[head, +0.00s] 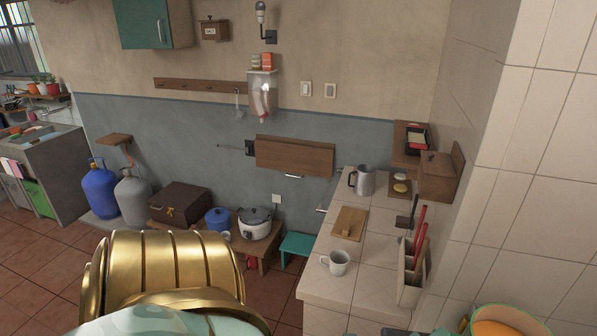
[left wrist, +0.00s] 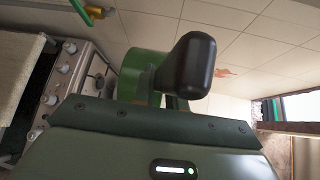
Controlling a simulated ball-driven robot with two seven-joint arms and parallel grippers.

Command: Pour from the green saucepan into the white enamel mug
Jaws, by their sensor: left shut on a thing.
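The white enamel mug (head: 336,262) stands upright on the tiled counter near its left front corner, empty of any gripper. In the left wrist view the green saucepan (left wrist: 130,75) is partly visible, with its black handle (left wrist: 187,65) pointing towards the camera. My left gripper (left wrist: 172,104) is shut on the saucepan, near its handle; the fingertips are mostly hidden. The saucepan's inside and contents are hidden in that view. The left gripper cannot be made out in the head view. My right gripper is not in view.
On the tiled counter (head: 365,235) stand a wooden board (head: 349,223), a grey metal jug (head: 363,181) and a utensil holder (head: 410,275). A green-rimmed orange thing (head: 505,318) is cut off at lower right. In the left wrist view a stove (left wrist: 65,85) is at left.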

